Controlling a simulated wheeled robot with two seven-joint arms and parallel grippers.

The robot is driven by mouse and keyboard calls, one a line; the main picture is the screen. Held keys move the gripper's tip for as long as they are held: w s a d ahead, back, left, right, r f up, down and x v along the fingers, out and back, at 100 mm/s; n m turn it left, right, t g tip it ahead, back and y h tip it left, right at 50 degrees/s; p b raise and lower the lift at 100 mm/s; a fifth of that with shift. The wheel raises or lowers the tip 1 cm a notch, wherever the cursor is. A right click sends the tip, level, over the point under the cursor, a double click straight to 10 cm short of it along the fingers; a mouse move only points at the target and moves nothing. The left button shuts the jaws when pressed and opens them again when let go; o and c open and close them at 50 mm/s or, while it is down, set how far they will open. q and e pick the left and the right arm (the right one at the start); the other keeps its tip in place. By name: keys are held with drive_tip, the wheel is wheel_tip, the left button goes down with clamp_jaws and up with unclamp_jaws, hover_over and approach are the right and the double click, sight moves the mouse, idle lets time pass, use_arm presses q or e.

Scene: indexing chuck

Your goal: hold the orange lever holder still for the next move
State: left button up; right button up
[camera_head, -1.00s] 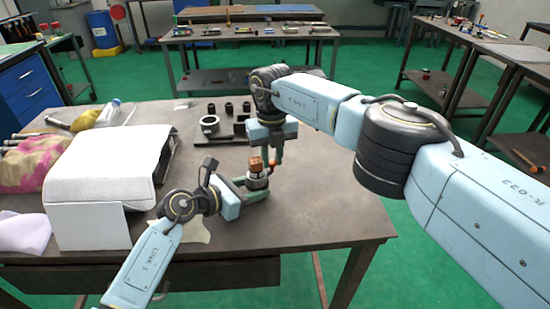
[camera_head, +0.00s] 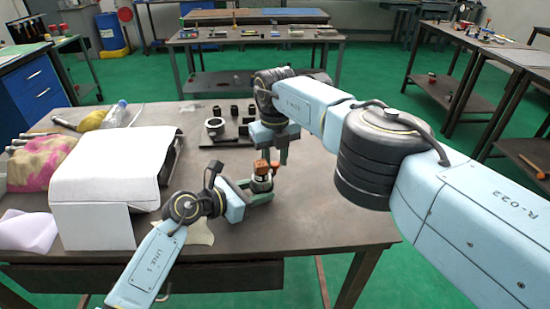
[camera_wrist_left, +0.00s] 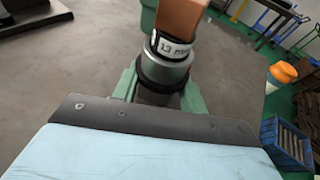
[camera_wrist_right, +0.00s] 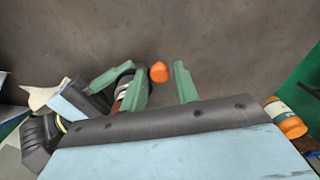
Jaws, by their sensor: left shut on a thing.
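The orange lever holder (camera_head: 262,170) stands upright over the table, its orange-brown top above a white-labelled band and a grey collar. In the left wrist view the holder (camera_wrist_left: 180,18) rises from between the green fingers of my left gripper (camera_wrist_left: 160,92), which is shut around its collar. My left gripper (camera_head: 258,190) comes in low from the left in the head view. My right gripper (camera_head: 281,154) points down just right of the holder's top. In the right wrist view its fingers (camera_wrist_right: 160,85) are apart, with a rounded orange end (camera_wrist_right: 159,72) showing between them; contact cannot be told.
A white box (camera_head: 95,200) stands on the table at left, beside a pink-and-yellow cloth bag (camera_head: 35,163). Several dark cylindrical parts and a ring (camera_head: 214,127) stand behind the grippers. The table's right front (camera_head: 345,220) is clear.

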sight(275, 163)
use_arm(q)
drive_tip(key=shift+r, duration=0.1)
use_arm(e)
drive_tip(key=shift+r, duration=0.1)
wheel_tip(275, 163, up, 12)
idle(0.6)
use_arm(q)
drive_tip(key=o, duration=1.8)
drive_tip(key=shift+a, duration=0.1)
drive_tip(key=shift+s+a+p, duration=0.35)
drive_tip(key=shift+s+a, duration=0.3)
drive_tip(key=shift+a, duration=0.25)
drive_tip(key=shift+s+a+p, duration=0.3)
drive_tip(key=shift+s+a, duration=0.35)
drive_tip(key=shift+a, duration=0.25)
use_arm(e)
drive_tip(key=shift+r, duration=0.55)
use_arm(q)
drive_tip(key=shift+o, duration=0.4)
